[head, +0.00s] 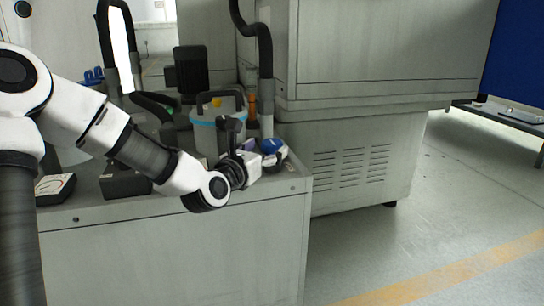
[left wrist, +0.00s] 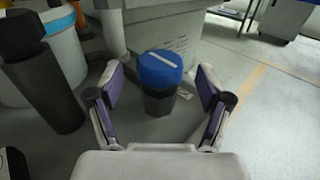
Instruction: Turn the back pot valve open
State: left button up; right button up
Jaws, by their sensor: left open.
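A round blue knob (left wrist: 160,66) with a white bar across its top sits on a dark body (left wrist: 159,101) in the left wrist view. It looks like a pot valve, but I cannot tell whether it is the back one. In the head view the blue knob (head: 272,145) shows at the cabinet's right end. My left gripper (head: 272,160) is open beside it. In the left wrist view the open fingers (left wrist: 160,88) stand on either side of the knob, with gaps on both sides. My right gripper is not in view.
A pale bucket with a blue band (head: 204,130) stands behind the left gripper on the grey cabinet (head: 180,250). A dark upright cylinder (left wrist: 45,85) is close on the left in the wrist view. Black hoses rise behind. A large grey machine (head: 360,150) stands right; floor there is open.

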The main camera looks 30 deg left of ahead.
aim_at(267, 148)
pick_arm(q)
jog(key=w, duration=0.2)
jog(key=shift+w+a+f+b, duration=0.1)
jog(key=shift+w+f+b, duration=0.05)
jog(key=shift+w+b, duration=0.2)
jog(key=shift+w, duration=0.3)
jog(key=c, duration=1.2)
